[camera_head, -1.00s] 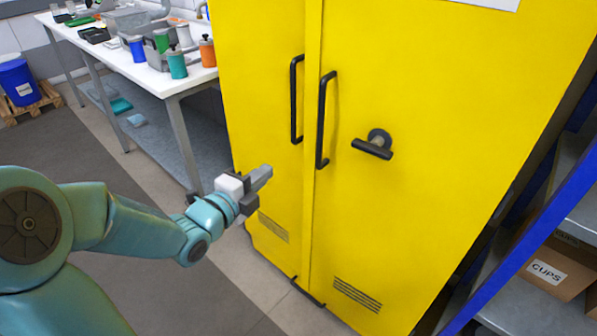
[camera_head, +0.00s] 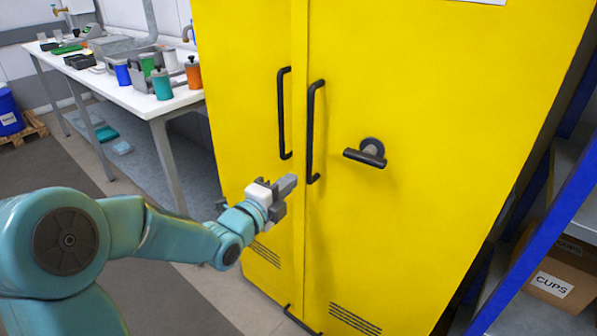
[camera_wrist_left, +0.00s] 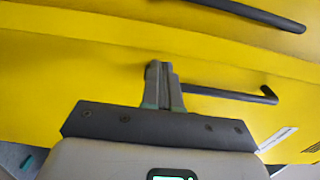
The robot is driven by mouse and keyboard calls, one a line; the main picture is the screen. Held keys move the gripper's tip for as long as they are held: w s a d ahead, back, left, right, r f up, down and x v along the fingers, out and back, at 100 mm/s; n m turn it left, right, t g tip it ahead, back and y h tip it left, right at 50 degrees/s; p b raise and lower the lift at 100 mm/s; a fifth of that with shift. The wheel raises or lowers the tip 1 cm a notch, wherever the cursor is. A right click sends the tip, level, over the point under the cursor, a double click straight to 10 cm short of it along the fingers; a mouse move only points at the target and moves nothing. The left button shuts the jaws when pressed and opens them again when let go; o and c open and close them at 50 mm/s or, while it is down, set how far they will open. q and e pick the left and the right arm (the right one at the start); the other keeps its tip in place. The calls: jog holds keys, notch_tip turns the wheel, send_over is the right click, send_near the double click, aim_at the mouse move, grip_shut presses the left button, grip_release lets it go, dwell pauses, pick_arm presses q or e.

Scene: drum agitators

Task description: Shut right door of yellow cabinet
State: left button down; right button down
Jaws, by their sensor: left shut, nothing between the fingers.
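The yellow cabinet (camera_head: 240,60) fills the middle of the head view. Its right door (camera_head: 430,200) has a long black handle (camera_head: 312,132) and a dark T-shaped latch (camera_head: 366,153). The left door has its own black handle (camera_head: 283,113). A narrow yellow strip runs between the doors; I cannot tell whether the right door is slightly ajar or flush. My left gripper (camera_head: 289,184) is shut and empty, just left of the right handle's lower end; contact is unclear. In the left wrist view its fingertips (camera_wrist_left: 161,72) point at yellow panels. My right gripper is out of view.
A white workbench (camera_head: 105,82) with bottles and trays stands at the back left. A blue-framed shelf (camera_head: 540,250) with a cardboard box marked CUPS (camera_head: 557,276) stands close on the right. Grey floor lies left of the cabinet.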

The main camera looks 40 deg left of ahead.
pick_arm(q)
jog(key=w, duration=0.5)
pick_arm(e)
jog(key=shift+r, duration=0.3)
